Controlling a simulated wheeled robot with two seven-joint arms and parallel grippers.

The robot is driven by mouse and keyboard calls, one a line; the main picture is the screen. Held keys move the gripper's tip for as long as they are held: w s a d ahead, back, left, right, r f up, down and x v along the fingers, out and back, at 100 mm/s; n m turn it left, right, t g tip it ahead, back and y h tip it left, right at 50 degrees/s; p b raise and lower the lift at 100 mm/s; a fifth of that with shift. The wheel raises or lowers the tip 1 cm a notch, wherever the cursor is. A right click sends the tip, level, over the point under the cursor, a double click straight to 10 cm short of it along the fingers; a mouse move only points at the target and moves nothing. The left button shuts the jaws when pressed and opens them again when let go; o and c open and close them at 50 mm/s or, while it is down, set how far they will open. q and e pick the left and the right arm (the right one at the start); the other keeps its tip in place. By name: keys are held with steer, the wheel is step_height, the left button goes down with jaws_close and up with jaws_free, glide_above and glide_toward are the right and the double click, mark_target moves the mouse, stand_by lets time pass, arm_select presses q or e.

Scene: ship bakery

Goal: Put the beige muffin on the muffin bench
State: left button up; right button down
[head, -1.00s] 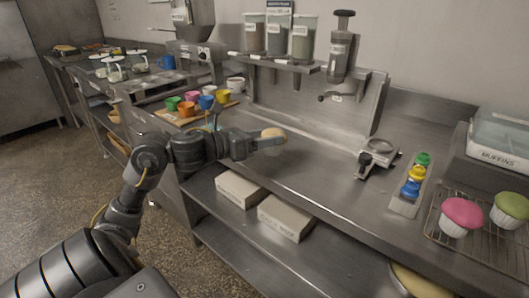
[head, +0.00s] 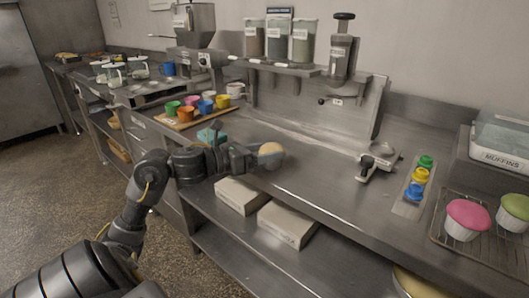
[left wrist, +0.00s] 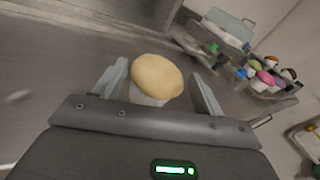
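The beige muffin (head: 271,155), with a domed top and pale cup, is at the tip of my left gripper (head: 262,157). In the left wrist view the muffin (left wrist: 157,77) sits tilted between the two fingers of the left gripper (left wrist: 160,88), and it moves with them. Contact at the right finger is hard to see. The gripper is beside the front edge of the steel counter (head: 315,180). I cannot tell which surface is called the muffin bench; a wire rack (head: 490,258) with a pink muffin (head: 467,220) and a green muffin (head: 514,212) lies at right. My right gripper is out of view.
A MUFFINS box (head: 500,157) stands behind the rack. A tray with coloured items (head: 416,180) and a portafilter (head: 378,163) are left of it. Colourful cups (head: 187,114) stand on a board at left. Boxes (head: 287,224) lie on the shelf below. Mid-counter is clear.

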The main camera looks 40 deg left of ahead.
arm_select(q)
steer(key=shift+o, duration=1.1)
steer(key=shift+r, duration=0.1)
steer(key=shift+s+a, duration=0.15)
steer(key=shift+s, duration=0.15)
steer(key=b+v, duration=0.1)
steer(key=v, duration=1)
steer(key=shift+s, duration=0.2)
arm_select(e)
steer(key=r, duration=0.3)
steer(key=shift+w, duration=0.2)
